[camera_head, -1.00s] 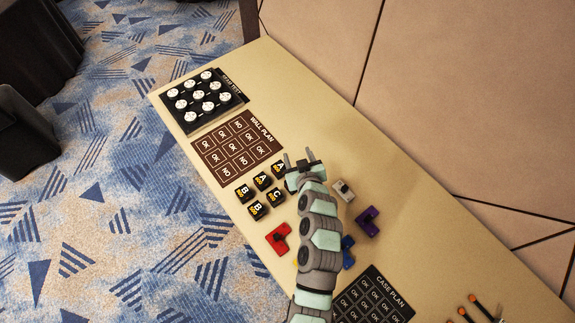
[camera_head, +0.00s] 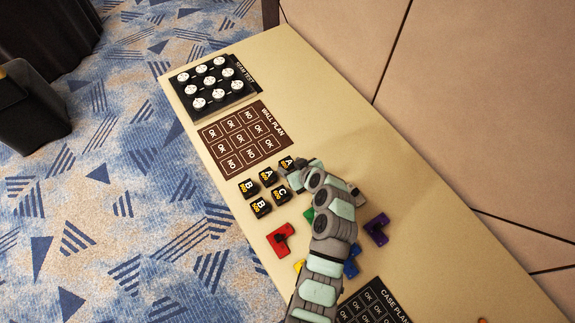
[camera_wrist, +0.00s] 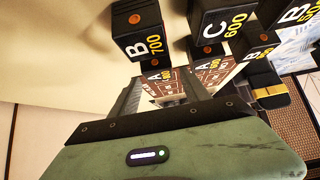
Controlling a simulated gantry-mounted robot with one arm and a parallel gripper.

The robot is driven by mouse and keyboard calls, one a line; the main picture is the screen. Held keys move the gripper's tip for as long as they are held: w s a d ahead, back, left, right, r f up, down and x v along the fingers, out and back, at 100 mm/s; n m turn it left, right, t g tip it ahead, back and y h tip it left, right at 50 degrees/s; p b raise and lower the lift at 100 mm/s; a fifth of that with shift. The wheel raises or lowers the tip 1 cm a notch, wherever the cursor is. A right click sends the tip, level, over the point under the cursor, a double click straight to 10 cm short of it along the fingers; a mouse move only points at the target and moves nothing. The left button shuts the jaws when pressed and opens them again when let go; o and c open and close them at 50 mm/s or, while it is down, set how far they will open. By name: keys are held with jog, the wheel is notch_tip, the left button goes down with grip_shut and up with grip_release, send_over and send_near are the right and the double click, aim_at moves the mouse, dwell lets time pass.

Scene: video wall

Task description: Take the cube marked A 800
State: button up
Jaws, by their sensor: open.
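Several black cubes with white letters and gold numbers stand in a cluster. My gripper (camera_head: 285,169) is over the cluster's far right side, beside an A cube (camera_head: 287,161) that it partly covers. Another A cube (camera_head: 268,176) stands left of it, and a C cube (camera_head: 280,194) stands nearer. In the wrist view the open fingers (camera_wrist: 178,92) reach toward an A cube (camera_wrist: 155,76) whose number is hard to read. A second A cube (camera_wrist: 208,66) is near the right finger. I cannot see finger contact.
The brown wall plan board (camera_head: 243,138) lies behind the cubes, and a black tray with white discs (camera_head: 211,82) is farther back. A red block (camera_head: 280,239), a purple block (camera_head: 376,229) and a blue block (camera_head: 351,262) lie nearer. The tabletop's right side is clear.

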aim_at(289, 165)
jog(key=shift+d+x, duration=0.1)
jog(key=shift+x, duration=1.2)
jog(key=shift+d+x, duration=0.15)
jog(key=shift+x, duration=1.15)
jog(key=shift+s+f, duration=0.1)
jog(key=shift+f, duration=0.05)
jog(key=shift+c, duration=0.3)
jog(key=c, duration=1.1)
